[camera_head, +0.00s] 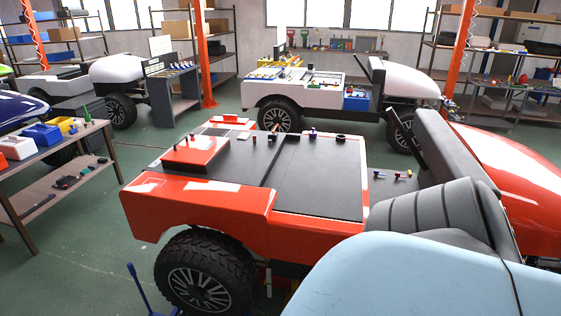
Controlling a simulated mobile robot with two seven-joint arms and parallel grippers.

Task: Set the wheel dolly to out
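A slim blue upright bar (139,288) stands on the floor at the bottom left, beside the black rear wheel (203,277) of the red cart (199,201). It looks like the handle of the wheel dolly. A little more blue shows low under the wheel, cut off by the bottom edge. The rest of the dolly is hidden or out of frame, so I cannot tell its setting. Neither of my grippers is in view.
A workbench (49,196) with blue, white and yellow bins stands at the left. A white cart (310,95) stands behind the red one. A pale blue rounded surface covers the bottom right. Green floor (80,250) is open between the bench and the red cart.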

